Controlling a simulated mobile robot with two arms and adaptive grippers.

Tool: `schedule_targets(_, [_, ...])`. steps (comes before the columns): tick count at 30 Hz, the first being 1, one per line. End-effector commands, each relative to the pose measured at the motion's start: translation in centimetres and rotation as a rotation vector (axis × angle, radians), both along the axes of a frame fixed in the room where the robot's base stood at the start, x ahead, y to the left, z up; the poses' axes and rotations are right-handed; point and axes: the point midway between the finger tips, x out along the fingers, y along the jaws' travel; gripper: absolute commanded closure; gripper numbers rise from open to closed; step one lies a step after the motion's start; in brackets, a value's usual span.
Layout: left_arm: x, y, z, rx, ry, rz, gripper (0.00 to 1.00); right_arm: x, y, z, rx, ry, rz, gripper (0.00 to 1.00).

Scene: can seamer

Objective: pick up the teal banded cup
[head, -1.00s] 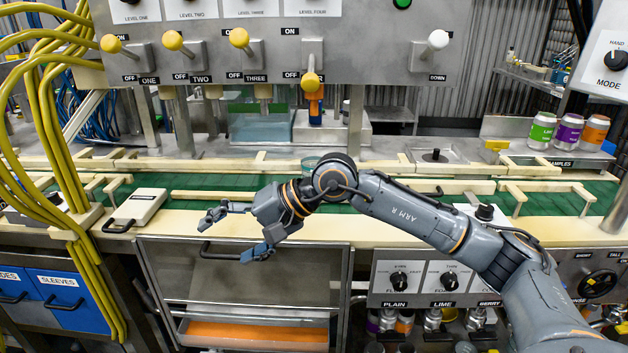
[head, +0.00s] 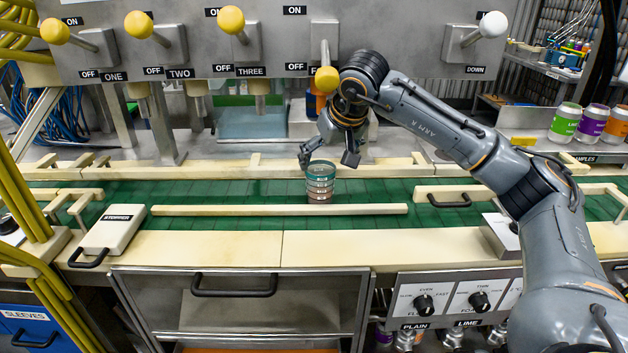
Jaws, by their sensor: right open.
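The teal banded cup (head: 320,182) stands upright on the green conveyor belt (head: 240,190), near the middle of the head view. It has a teal rim and pinkish and dark bands below. My right gripper (head: 330,158) is open and points down just above and behind the cup's rim. One finger is near the rim's left side and the other is to its right. I cannot tell whether either finger touches the cup. My left gripper is not in view.
A cream guide rail (head: 280,210) runs along the belt in front of the cup. A white stopper block (head: 108,230) sits at left. A panel with yellow-knobbed levers (head: 230,20) hangs above. Sample cans (head: 592,122) stand at far right.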

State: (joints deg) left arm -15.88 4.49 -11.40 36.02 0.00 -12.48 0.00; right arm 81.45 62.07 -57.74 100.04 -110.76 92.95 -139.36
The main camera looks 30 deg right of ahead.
Motion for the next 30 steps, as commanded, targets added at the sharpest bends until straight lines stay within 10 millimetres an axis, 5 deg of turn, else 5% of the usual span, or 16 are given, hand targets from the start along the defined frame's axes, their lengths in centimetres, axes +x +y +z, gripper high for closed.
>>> schedule_targets(9, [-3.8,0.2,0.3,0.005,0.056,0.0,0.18,1.3,-0.2,-3.4,-0.001,0.006,-0.001,0.13])
schedule_targets(16, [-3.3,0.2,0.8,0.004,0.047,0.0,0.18,2.5,-0.4,-6.3,0.0,0.004,-0.001,0.13])
schedule_targets(25, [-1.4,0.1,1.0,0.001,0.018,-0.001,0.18,2.8,-0.4,-6.8,0.0,0.002,0.0,0.13])
schedule_targets(30, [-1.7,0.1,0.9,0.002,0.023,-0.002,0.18,2.8,-0.4,-6.7,0.0,0.002,0.0,0.48])
